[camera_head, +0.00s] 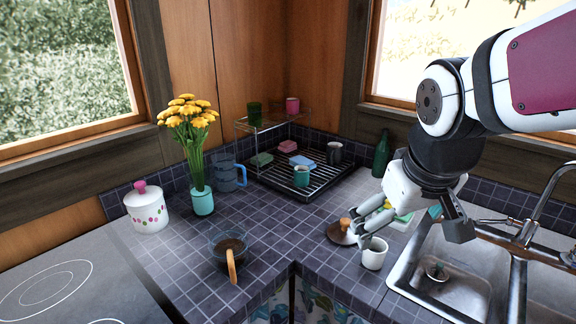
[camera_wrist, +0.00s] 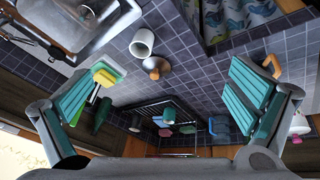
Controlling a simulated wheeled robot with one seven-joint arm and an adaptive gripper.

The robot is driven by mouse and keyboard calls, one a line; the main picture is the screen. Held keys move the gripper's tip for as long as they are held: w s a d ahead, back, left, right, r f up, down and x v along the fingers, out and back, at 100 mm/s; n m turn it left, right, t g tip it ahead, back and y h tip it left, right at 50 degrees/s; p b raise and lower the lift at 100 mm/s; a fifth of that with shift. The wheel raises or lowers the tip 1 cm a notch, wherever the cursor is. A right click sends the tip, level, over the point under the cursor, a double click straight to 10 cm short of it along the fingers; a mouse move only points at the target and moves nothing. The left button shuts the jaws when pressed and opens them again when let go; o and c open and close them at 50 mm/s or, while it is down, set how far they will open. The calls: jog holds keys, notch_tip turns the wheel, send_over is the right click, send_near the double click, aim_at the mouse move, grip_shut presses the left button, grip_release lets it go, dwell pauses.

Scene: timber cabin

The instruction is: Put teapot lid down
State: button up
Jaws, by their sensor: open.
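A glass pot (camera_head: 228,244) with dark content and a wooden handle stands near the counter's inner corner, without a lid.
The metal sink (camera_head: 410,270) is on the right, with a faucet behind. A dish rack (camera_head: 325,180) with cups and sponges stands at the back. A flower vase (camera_head: 202,201) and white jar (camera_head: 147,211) stand left, by the stovetop (camera_head: 60,290). Counter between pot and rack is clear.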

jog(key=w+d+f+n+p, duration=0.2)
jog(key=w+f, duration=0.2)
jog(key=w, duration=0.7)
jog(key=t+y+p, duration=0.1)
jog(key=y+p, duration=0.1)
jog(key=y, duration=0.1)
send_near(349, 223)
jog(key=shift+n+y, duration=0.3)
jog(key=x, duration=0.7)
jog(key=shift+s+d+f+b, duration=0.1)
jog(key=shift+s+f+b, duration=0.1)
jog(key=shift+b, duration=0.2)
jog(key=shift+w+x, duration=0.25)
jog(key=shift+x, duration=2.5)
jog(key=shift+d+r, duration=0.1)
jog(key=shift+s, duration=0.1)
jog(key=c, duration=1.6)
jog(key=shift+c, duration=0.2)
